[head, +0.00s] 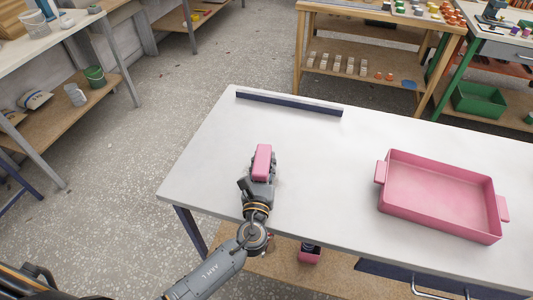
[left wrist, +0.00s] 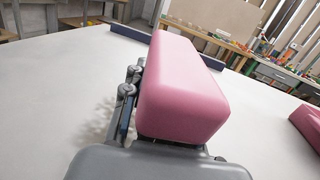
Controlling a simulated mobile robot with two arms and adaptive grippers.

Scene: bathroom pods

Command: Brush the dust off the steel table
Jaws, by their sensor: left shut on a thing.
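The steel table (head: 320,150) has a pale, smooth top. My left gripper (head: 260,172) is over its left part, shut on a pink block-shaped brush (head: 263,157). In the left wrist view the brush (left wrist: 185,85) fills the middle, and its underside and any bristles are hidden. I cannot tell whether it touches the top. A mottled grey patch (left wrist: 93,128) lies left of the gripper in the wrist view; I cannot tell whether it is dust or shadow. My right gripper is not in view.
A pink tray (head: 384,198) with two handles stands empty on the table's right. A dark blue bar (head: 290,104) runs along the far edge. A small pink container (head: 310,257) is below the near edge. The middle of the top is clear.

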